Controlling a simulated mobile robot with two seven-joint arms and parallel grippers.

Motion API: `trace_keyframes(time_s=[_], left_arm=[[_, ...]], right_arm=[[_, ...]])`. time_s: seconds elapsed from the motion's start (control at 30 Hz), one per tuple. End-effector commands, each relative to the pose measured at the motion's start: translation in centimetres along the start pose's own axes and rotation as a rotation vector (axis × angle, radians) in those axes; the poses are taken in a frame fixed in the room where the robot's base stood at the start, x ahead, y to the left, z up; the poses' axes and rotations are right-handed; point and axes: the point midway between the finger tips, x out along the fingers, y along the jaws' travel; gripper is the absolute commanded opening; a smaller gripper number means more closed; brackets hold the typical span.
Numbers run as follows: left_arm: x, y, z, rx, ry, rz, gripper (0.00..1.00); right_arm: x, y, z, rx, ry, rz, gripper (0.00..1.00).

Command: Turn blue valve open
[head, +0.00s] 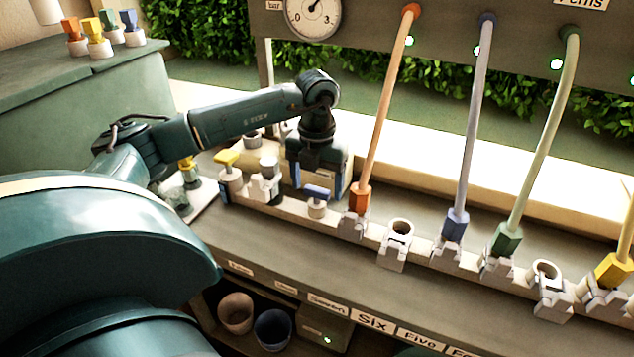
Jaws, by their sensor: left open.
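The blue valve (317,193) has a flat blue handle on a pale round body. It stands on the pale rail along the bench, between a white fitting on its left and the orange hose plug on its right. My left gripper (318,185) points down just behind the valve handle, with its fingers apart and nothing seen between them. Whether a finger touches the handle cannot be told. The yellow-handled valve (228,163) stands further left on the rail. My right gripper is not in view.
Orange (383,110), blue (470,130) and green (541,140) hoses run from the rail up to the panel. Empty sockets (396,243) stand between some plugs. A gauge (313,15) hangs above. Two cups (272,331) sit on a lower shelf. Coloured plugs (97,38) stand on the left cabinet.

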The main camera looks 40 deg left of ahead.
Motion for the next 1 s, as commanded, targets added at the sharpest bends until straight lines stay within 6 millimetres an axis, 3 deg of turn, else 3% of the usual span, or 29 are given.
trace_keyframes(time_s=[0.6,1.0], left_arm=[[-11.7,0.0,0.1,-0.001,-0.004,-0.002,0.73],[-12.9,0.0,0.0,-0.001,-0.002,-0.001,0.73]], right_arm=[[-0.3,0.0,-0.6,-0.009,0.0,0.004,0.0],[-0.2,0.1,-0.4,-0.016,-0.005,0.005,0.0]])
